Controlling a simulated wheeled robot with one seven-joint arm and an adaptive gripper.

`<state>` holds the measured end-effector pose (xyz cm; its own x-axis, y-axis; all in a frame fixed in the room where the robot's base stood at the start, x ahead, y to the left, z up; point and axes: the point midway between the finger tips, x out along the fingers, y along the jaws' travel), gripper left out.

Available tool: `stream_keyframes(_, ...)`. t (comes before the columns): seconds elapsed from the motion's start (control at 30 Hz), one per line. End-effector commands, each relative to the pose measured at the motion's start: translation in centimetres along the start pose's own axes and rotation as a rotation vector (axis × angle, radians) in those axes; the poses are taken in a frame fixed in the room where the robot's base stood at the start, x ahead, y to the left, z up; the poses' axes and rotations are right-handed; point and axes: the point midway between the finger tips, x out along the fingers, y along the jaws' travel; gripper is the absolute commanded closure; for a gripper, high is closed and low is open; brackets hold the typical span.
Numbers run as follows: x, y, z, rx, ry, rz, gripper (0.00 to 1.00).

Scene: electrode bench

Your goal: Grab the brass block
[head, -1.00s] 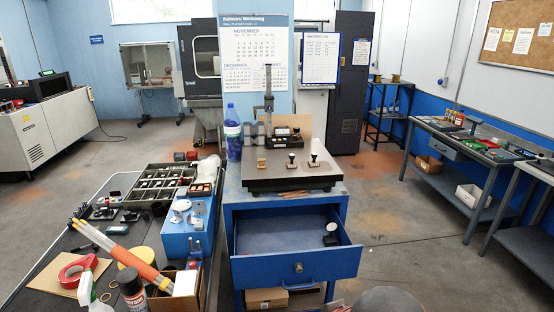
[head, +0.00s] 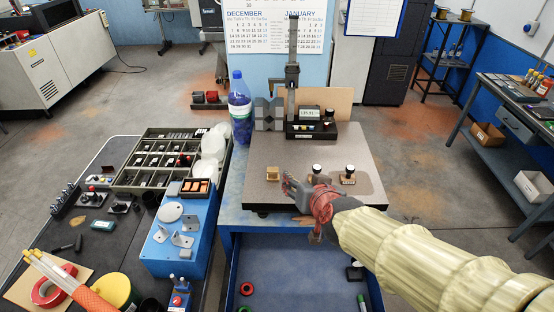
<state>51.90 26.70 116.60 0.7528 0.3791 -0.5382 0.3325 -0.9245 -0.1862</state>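The small brass block (head: 273,174) sits on the left part of the grey surface plate (head: 262,196) on the blue bench. My gripper (head: 287,187) is over the plate's front part, just right of the block in the picture, with its fingers pointing left. It looks apart from the block, and nothing is seen held in it. Whether the fingers are spread or closed is too small to tell.
Two small knobbed pieces (head: 348,175) stand right of the gripper. A height gauge (head: 292,75) and a black box (head: 311,128) stand at the back. A blue bottle (head: 240,107) is at the left. An open drawer (head: 290,270) lies below. A sorting tray (head: 165,160) is further left.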

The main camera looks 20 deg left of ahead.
Motion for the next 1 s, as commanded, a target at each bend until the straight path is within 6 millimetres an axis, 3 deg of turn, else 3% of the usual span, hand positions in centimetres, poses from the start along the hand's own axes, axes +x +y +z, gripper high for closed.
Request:
stream_keyframes(0.03,1.6,-2.3,-0.5,-0.013,0.021,0.004,0.52)
stream_keyframes(0.1,3.6,-4.2,-0.6,-0.028,0.069,0.034,0.52)
stream_keyframes(0.3,6.5,-7.0,0.8,-0.08,0.16,0.142,0.52)
stream_keyframes(0.57,8.0,-7.2,1.6,-0.107,0.196,0.201,0.52)
stream_keyframes(1.0,12.7,-5.3,-0.2,-0.105,0.196,0.201,0.52)
